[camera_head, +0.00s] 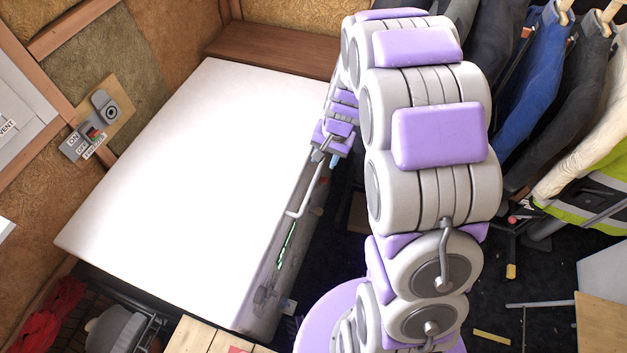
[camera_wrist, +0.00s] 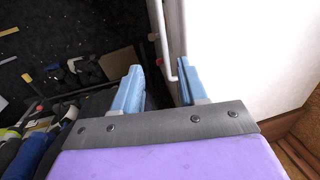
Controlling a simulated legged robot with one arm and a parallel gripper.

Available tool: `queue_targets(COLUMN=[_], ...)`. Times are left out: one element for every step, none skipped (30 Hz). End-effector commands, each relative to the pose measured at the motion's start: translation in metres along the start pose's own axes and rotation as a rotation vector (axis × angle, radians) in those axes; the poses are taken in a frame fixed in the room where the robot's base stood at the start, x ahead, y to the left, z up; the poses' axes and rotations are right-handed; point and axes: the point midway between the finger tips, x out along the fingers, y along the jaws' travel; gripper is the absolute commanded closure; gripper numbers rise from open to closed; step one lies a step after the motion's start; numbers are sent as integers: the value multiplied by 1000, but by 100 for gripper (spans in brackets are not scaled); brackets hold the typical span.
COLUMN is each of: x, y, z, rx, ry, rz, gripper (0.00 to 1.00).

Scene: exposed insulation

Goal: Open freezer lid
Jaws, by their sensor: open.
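The white freezer lid (camera_head: 190,180) lies flat on the freezer, left of centre in the head view. It fills the upper right of the wrist view (camera_wrist: 250,50). A thin white bar handle (camera_head: 308,187) runs along the freezer's right side, and it also shows in the wrist view (camera_wrist: 160,36). My gripper (camera_head: 323,156) is at the far end of the handle. In the wrist view my gripper (camera_wrist: 160,68) has its blue fingers apart, with the handle's bent end appearing between the tips. I cannot tell whether a finger touches it.
Clothes (camera_head: 575,90) hang at the right. A wooden ledge (camera_head: 270,48) stands behind the freezer, and a switch panel (camera_head: 100,115) is on the left wall. Dark floor (camera_head: 500,270) lies right of my arm, with small scattered items.

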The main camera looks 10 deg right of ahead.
Motion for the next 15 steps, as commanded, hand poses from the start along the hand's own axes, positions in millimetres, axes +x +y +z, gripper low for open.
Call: queue_targets(x=[4, 6, 8, 10, 11, 13, 16, 18, 23, 27, 32, 39, 45, 51, 59], y=[-1, -2, -3, -4, -4, -5, -6, -6, -6, -7, -7, -6, -5, -5, -4], z=[-3, -5, -6, -7, -7, -7, -7, -6, -6, -6, -6, -6, -7, -7, -8], rx=[9, 14, 19, 21, 23, 24, 24, 24, 23, 23, 22, 22, 23, 23, 23], ry=[2, 5, 8, 10, 11, 12, 12, 12, 11, 11, 10, 10, 9, 8, 7], rz=[1, 1, 0, 0, 0, 0, 1, 2, 3, 3, 3, 4, 4, 3, 2], gripper=[58, 58, 58, 58, 58, 58, 58, 58, 58, 58, 58, 58, 58, 58, 58])
